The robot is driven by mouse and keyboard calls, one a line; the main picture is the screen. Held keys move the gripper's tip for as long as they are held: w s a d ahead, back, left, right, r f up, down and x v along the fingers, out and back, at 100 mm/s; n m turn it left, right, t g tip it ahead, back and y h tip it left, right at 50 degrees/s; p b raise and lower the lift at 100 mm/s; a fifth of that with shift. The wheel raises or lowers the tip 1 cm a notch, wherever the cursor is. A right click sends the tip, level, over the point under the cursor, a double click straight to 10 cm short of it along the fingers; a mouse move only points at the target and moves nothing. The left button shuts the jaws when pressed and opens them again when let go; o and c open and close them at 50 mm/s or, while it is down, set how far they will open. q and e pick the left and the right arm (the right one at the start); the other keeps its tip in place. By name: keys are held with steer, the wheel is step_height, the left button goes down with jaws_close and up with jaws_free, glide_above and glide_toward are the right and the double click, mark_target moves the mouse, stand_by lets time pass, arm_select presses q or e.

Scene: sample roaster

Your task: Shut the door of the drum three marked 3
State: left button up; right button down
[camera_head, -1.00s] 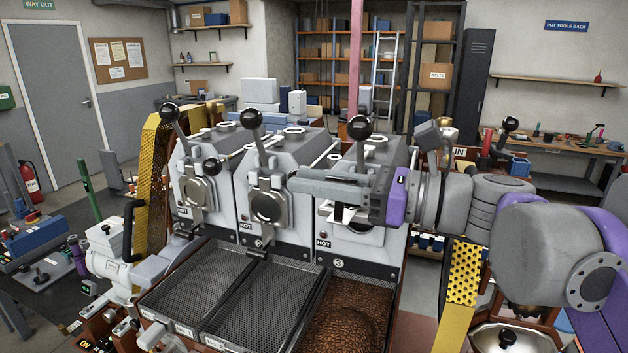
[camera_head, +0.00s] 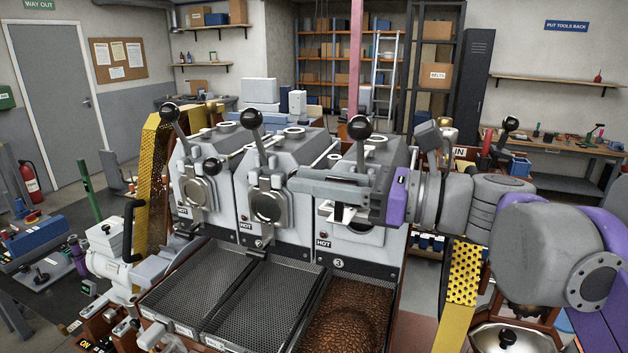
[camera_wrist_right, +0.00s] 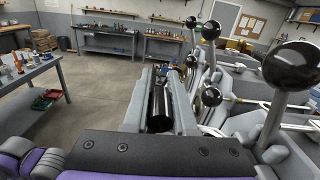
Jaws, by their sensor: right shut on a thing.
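Drum three (camera_head: 380,160) is the rightmost grey drum housing, with the mark 3 (camera_head: 338,263) on the panel below it. My right gripper (camera_head: 300,183) reaches in from the right across its front and hides most of the door, so I cannot tell how far open it is. In the right wrist view, my right gripper (camera_wrist_right: 155,76) is shut on a dark, shiny cylindrical handle (camera_wrist_right: 160,110) that lies between its fingers. A black ball-topped lever (camera_head: 360,128) stands above drum three. My left gripper is not in view.
Drums one (camera_head: 197,165) and two (camera_head: 270,180) stand to the left, with round doors and ball-topped levers. Brown beans (camera_head: 345,320) lie in the tray below drum three. The two mesh trays (camera_head: 255,295) beside it look empty. HOT labels mark the drum fronts.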

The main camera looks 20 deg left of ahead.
stand_by(0.4)
step_height(320, 180, down, 15)
steer(key=n+b, duration=0.2)
steer(key=n, duration=0.8)
steer(key=shift+r, duration=0.15)
steer(key=shift+s, duration=0.1)
steer(key=c, duration=0.7)
jaws_free()
steer(key=shift+c, duration=0.2)
steer(key=shift+d, duration=0.15)
